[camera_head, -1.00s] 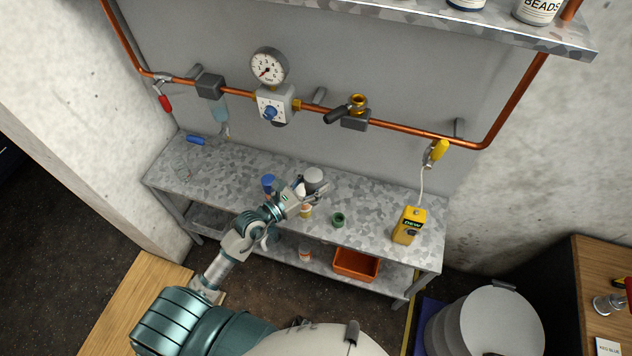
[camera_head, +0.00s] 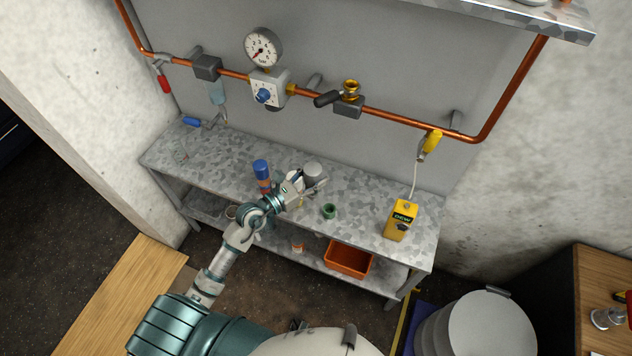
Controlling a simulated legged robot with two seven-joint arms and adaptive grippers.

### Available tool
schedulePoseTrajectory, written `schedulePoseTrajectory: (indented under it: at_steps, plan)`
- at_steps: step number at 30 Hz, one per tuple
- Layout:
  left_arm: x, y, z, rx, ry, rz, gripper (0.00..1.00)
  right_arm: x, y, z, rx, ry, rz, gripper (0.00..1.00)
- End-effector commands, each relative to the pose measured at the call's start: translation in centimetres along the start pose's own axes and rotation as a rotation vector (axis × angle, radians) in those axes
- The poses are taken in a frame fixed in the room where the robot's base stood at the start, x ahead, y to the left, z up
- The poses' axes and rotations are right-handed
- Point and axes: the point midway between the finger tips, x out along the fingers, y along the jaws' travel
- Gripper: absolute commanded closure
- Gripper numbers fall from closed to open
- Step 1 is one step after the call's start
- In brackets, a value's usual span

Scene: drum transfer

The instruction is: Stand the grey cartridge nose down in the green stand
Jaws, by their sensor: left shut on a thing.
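The grey cartridge (camera_head: 312,170) shows as a small grey cylinder at my left gripper (camera_head: 308,187), over the middle of the metal bench. My left gripper is shut on it, and the fingers hide its lower part. I cannot tell which way its nose points or its exact height over the bench. The green stand (camera_head: 329,211) is a small round green cup on the bench, a little right of the gripper and nearer the front edge. The cartridge is apart from it. My right gripper is out of view.
A blue-capped bottle (camera_head: 262,172) stands just left of my gripper. A yellow dew meter (camera_head: 401,220) stands on the right of the bench (camera_head: 365,198). An orange bin (camera_head: 348,259) is on the lower shelf. Copper piping with a gauge (camera_head: 263,47) runs behind.

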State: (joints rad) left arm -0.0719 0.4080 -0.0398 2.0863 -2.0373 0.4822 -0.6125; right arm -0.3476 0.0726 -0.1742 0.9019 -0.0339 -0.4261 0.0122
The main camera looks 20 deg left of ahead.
Motion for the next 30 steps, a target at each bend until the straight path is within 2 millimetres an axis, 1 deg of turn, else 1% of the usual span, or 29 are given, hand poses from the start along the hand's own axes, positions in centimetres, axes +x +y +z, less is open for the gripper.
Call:
schedulePoseTrajectory:
  at_steps: [1,5,6,9,13,16,24,30]
  plan:
    - [0.7,0.0,-1.1,-0.003,-0.002,-0.007,0.98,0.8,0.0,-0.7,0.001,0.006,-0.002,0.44]
    - [2.7,-0.3,-3.0,0.002,0.003,-0.04,0.98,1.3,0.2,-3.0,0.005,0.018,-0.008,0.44]
    - [3.4,-0.3,-3.7,0.002,0.004,-0.052,0.98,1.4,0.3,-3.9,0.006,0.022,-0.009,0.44]
    - [5.2,-0.7,-5.2,0.005,0.003,-0.089,0.98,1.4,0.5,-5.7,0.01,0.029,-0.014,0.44]
    - [6.8,-0.9,-6.4,0.008,-0.002,-0.132,0.98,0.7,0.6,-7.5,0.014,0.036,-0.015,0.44]
    - [7.2,-0.8,-6.6,0.007,-0.01,-0.15,0.98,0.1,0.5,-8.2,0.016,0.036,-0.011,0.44]
    - [6.9,-0.1,-7.2,0.001,-0.015,-0.158,0.98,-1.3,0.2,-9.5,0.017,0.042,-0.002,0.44]
    - [7.2,-0.5,-8.0,0.005,-0.012,-0.158,0.98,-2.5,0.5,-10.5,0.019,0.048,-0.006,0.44]
